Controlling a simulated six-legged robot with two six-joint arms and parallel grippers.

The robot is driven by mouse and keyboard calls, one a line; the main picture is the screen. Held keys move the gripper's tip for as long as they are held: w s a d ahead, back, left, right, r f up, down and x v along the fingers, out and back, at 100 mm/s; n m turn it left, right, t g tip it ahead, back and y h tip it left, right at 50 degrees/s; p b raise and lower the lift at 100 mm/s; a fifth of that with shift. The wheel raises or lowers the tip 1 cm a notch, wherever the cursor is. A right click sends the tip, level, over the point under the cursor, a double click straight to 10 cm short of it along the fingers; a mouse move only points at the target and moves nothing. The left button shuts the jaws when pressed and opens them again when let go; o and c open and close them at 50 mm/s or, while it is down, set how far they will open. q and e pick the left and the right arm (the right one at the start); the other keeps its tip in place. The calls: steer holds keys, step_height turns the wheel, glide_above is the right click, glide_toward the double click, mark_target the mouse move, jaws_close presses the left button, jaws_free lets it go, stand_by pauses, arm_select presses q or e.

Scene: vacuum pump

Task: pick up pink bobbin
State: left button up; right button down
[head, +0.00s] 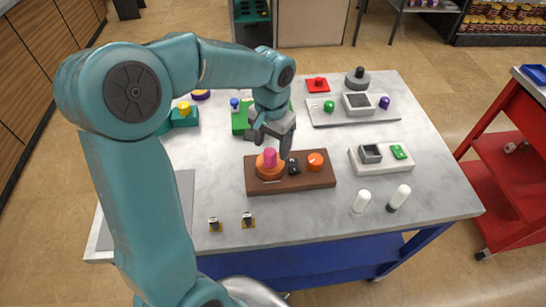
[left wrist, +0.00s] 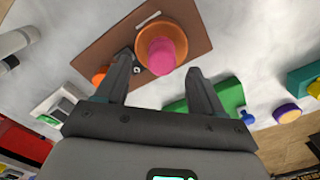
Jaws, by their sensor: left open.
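The pink bobbin (head: 270,157) stands in an orange round holder (head: 265,174) on the left part of a brown board (head: 319,180). In the left wrist view the pink bobbin (left wrist: 161,55) shows beyond the fingertips, with the orange holder (left wrist: 176,34) around its base. My left gripper (head: 272,144) is open and empty, just above and beside the bobbin. In the left wrist view its two fingers (left wrist: 159,70) are spread apart, with the bobbin roughly between their lines. No contact shows. My right gripper is not in view.
A black piece (head: 293,166) and an orange knob (head: 315,161) share the brown board. A green block (head: 240,118) lies behind my gripper. White cylinders (head: 361,201) and a white tray (head: 398,167) stand to the right. The table front is mostly clear.

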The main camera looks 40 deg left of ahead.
mark_target(270, 162)
arm_select(q)
steer(key=shift+d+f, duration=0.15)
steer(key=shift+f, duration=0.45)
steer(key=shift+s+a+f, duration=0.2)
steer(key=shift+s+f, duration=0.25)
steer(key=shift+s, duration=0.1)
steer(key=f, duration=0.2)
steer(key=f+p, duration=0.1)
steer(key=f, duration=0.1)
steer(key=shift+w+d+f, duration=0.1)
steer(key=shift+w, duration=0.3)
steer(key=shift+f, duration=0.3)
steer(key=shift+s+f, duration=0.1)
steer(key=shift+s, duration=0.2)
steer(key=shift+w, duration=0.3)
steer(key=c, duration=1)
steer(key=shift+s, duration=0.15)
steer(key=shift+c, duration=0.7)
